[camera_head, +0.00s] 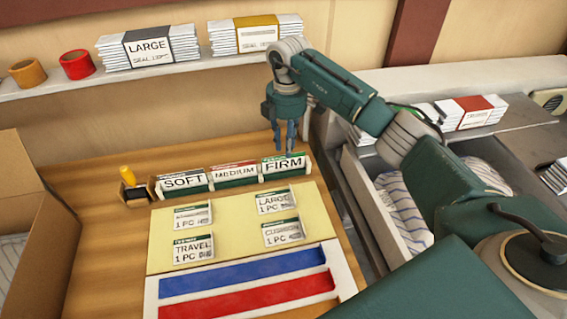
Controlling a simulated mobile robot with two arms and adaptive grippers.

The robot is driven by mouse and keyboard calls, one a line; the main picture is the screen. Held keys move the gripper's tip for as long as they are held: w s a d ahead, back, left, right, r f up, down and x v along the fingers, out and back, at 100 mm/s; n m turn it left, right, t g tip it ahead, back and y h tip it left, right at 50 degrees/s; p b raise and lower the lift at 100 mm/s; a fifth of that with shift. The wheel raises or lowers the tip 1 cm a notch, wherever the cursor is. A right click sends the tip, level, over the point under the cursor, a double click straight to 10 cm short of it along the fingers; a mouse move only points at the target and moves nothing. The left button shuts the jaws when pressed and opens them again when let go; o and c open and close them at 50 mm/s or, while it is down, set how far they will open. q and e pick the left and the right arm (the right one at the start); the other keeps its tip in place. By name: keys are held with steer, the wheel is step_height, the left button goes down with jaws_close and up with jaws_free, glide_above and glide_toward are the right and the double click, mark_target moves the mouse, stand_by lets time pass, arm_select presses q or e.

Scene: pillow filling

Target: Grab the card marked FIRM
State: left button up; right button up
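The card marked FIRM (284,164) stands upright in the right slot of a card holder (230,185) on the wooden table. The MEDIUM card (235,172) is in the middle slot and the SOFT card (183,181) in the left slot. My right gripper (285,150) points down just above and behind the FIRM card. Its fingers reach close to the card's top edge; I cannot tell whether they touch it or how far apart they are. My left gripper is not in view.
Several labels, including TRAVEL (193,248) and LARGE (275,201), lie on a yellow board. Blue (240,272) and red (240,298) strips lie in front. A stamp (130,185) stands left of the holder. A cardboard box (45,225) is at left; a shelf (70,88) runs behind.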

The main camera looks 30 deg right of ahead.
mark_target(284, 165)
steer(key=f+p, duration=0.1)
steer(key=f, duration=0.3)
steer(key=shift+s+d+f+p, duration=0.1)
steer(key=shift+d+f+p, duration=0.1)
steer(key=shift+f+p, duration=0.15)
steer(key=shift+f, duration=0.2)
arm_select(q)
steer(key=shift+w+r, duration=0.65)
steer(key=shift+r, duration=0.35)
arm_select(e)
jaws_close()
